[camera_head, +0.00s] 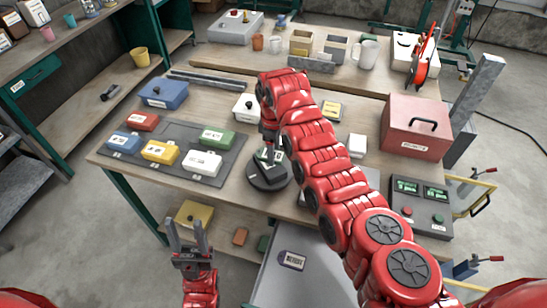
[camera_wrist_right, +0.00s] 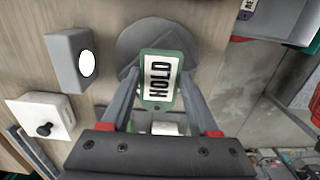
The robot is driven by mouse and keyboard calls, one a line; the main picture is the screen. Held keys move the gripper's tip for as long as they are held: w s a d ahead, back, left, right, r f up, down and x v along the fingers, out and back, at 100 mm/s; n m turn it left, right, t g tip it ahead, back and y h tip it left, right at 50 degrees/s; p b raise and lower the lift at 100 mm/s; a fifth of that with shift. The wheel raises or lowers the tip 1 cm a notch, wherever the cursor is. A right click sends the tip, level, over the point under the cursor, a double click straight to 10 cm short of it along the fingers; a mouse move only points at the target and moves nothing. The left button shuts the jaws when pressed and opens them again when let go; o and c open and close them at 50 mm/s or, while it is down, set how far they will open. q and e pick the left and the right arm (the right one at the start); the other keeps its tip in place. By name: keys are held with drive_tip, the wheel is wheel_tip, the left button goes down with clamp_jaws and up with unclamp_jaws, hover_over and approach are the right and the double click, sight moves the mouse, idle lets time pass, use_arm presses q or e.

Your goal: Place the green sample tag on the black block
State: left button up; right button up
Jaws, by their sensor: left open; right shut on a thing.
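The green sample tag (camera_wrist_right: 161,78) has a white label reading HOLD. My right gripper (camera_wrist_right: 160,88) is shut on it, with one finger on each side. In the head view the tag (camera_head: 270,155) shows just over a black block (camera_head: 271,169) on a dark round base. The arm partly hides this spot, and I cannot tell whether the tag touches the block. In the right wrist view the tag covers much of the block, whose dark edges show around it. My left gripper (camera_head: 186,223) is open and empty in front of the table.
A dark tray (camera_head: 226,181) with several coloured boxes lies left of the round base. A white box (camera_head: 246,107) with a black knob stands behind it. A red case (camera_head: 415,125) and a control box (camera_head: 421,208) are at the right.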

drive_tip(key=shift+w+a+r, duration=0.1)
drive_tip(key=shift+w+r, duration=0.05)
drive_tip(key=shift+w, duration=0.15)
wheel_tip(320, 180, down, 3)
drive_tip(key=shift+r+p, duration=0.1)
drive_tip(key=shift+p, duration=0.85)
drive_tip(key=shift+f, duration=0.35)
drive_tip(key=shift+f, duration=0.1)
drive_tip(key=shift+f, duration=0.15)
drive_tip(key=o, duration=1.3)
drive_tip(key=shift+o, duration=0.2)
